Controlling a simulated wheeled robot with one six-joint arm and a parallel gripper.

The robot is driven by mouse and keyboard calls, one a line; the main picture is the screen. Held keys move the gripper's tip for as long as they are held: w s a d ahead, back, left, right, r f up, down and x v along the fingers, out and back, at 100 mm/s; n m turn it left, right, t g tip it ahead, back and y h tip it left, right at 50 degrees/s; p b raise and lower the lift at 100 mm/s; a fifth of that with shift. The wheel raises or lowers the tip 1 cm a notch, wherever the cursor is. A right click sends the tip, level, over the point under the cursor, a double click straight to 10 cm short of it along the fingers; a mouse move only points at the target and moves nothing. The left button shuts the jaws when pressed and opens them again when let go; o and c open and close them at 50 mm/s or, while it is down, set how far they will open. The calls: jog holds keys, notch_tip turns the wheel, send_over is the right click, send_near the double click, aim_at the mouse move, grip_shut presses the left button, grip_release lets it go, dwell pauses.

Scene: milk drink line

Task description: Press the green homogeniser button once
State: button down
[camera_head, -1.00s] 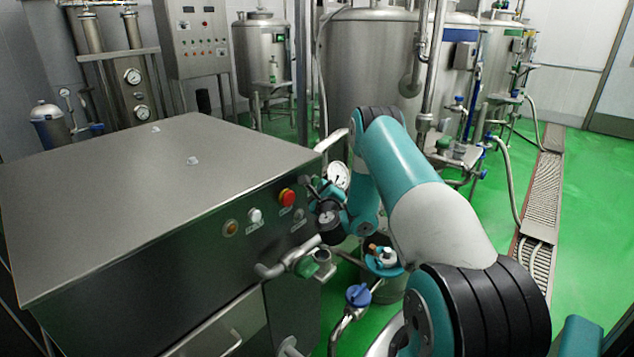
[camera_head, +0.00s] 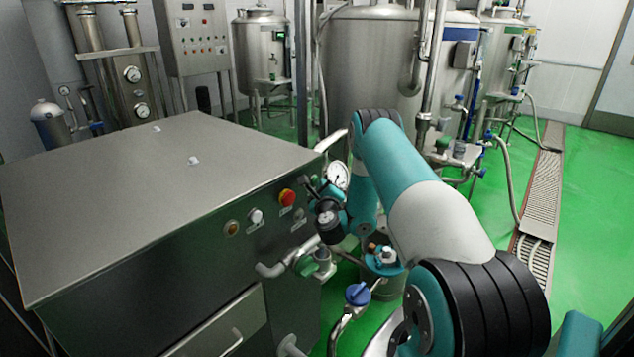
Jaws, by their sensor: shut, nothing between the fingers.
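The homogeniser is the large steel cabinet (camera_head: 130,215) on the left. A small grey round fitting (camera_head: 299,214) sits below the red one. I cannot make out a green button on this face. My gripper (camera_head: 314,184) is small and dark, close to the right end of the panel, right of the red button. It is shut and looks empty. Whether it touches the panel cannot be told.
A pressure gauge (camera_head: 337,176) is right behind my gripper. Steel tanks (camera_head: 365,60) and a control cabinet (camera_head: 193,40) stand behind. Green floor lies open at right.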

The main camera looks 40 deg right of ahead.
jog(key=shift+s+f+b, duration=0.1)
jog(key=shift+f+b, duration=0.05)
jog(key=shift+b, duration=0.65)
jog(key=s+b, duration=0.1)
jog(key=b, duration=0.2)
dwell(0.3)
jog(key=shift+s+b, duration=0.25)
jog(key=shift+b, duration=0.25)
jog(key=s+b, duration=0.5)
jog(key=b, duration=0.5)
jog(key=shift+d, duration=0.2)
dwell(0.9)
